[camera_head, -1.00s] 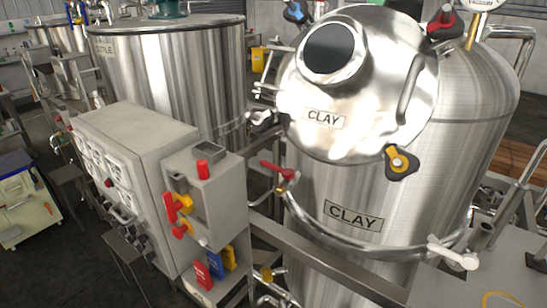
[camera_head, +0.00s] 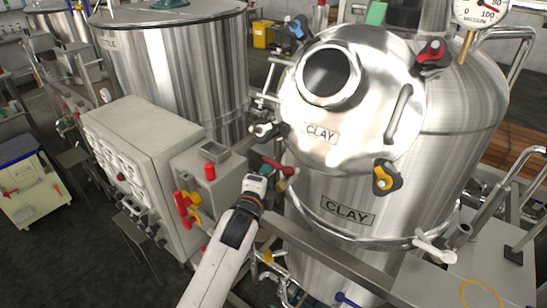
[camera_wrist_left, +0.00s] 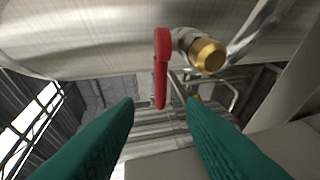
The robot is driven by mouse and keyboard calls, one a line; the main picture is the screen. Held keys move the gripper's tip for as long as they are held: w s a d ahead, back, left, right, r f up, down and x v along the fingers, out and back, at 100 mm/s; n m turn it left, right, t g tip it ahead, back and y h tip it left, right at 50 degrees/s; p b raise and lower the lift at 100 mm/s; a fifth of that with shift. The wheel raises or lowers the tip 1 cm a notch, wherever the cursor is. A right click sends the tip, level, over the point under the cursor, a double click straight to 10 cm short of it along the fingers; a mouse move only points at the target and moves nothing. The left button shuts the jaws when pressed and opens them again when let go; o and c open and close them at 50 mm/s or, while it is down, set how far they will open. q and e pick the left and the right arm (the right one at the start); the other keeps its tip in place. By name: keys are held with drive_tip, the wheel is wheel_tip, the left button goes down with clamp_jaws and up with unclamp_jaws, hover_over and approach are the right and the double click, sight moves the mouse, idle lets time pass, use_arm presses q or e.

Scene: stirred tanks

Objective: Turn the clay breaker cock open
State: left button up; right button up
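A cock with a red lever (camera_head: 277,166) sits on the side of the steel tank (camera_head: 326,181) labelled CLAY, just left of its lower door edge. In the left wrist view the red lever (camera_wrist_left: 161,62) hangs down beside a brass nut (camera_wrist_left: 209,56). My left gripper (camera_wrist_left: 160,103) is open, its two teal fingers on either side of the lever's lower end, with gaps showing on both sides. In the head view my left arm reaches up to the cock, and its hand (camera_head: 255,184) partly covers the area. My right gripper is not in view.
A grey control box (camera_head: 142,165) with red and yellow handles stands left of my arm. A grey rail (camera_head: 340,262) runs below the cock. Another steel tank (camera_head: 175,75) stands behind. The tank's door carries blue, red and yellow knobs.

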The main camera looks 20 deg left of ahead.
sight(271, 164)
use_arm(q)
drive_tip(key=w+f+p, duration=0.2)
drive_tip(key=w, duration=0.8)
drive_tip(key=shift+w+a, duration=0.2)
drive_tip(key=shift+w, duration=0.05)
clamp_jaws()
